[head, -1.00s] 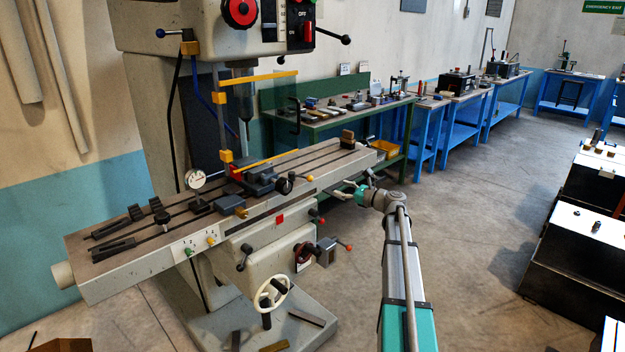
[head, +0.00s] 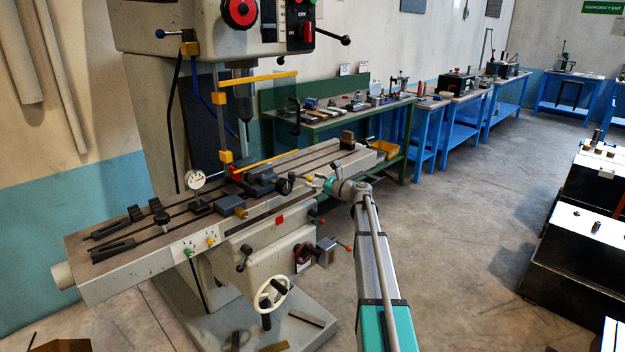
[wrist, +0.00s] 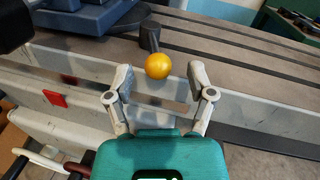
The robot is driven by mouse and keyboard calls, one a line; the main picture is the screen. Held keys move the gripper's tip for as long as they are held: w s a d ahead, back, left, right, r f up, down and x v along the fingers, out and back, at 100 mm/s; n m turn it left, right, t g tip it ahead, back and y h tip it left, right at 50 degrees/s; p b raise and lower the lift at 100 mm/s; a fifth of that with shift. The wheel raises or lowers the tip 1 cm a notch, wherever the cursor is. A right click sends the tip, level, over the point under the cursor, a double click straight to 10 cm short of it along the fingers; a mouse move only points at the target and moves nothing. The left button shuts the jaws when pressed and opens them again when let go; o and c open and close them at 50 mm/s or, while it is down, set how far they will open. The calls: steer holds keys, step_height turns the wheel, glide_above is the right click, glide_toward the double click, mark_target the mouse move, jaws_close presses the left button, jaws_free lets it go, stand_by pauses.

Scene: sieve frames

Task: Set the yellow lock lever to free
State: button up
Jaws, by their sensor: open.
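A yellow ball knob (wrist: 158,66) sits on a short dark lever (wrist: 149,36) at the front edge of the machine table. It also shows small in the head view (head: 309,178), beside the vise crank. My gripper (wrist: 158,80) is open, with one pale finger on each side of the knob and a gap to both. The knob lies about level with the fingertips or just beyond them; the exact depth is unclear. In the head view my gripper (head: 317,183) is at the table's front edge, right of the vise. No free or locked marking is legible.
The grey vise (head: 262,178) and its dark crank (head: 284,186) stand left of my gripper. Green and yellow small knobs (head: 211,241) sit on a white plate lower left. A red square (wrist: 54,98) marks the table front.

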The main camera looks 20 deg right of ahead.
steer(key=shift+x, duration=1.1)
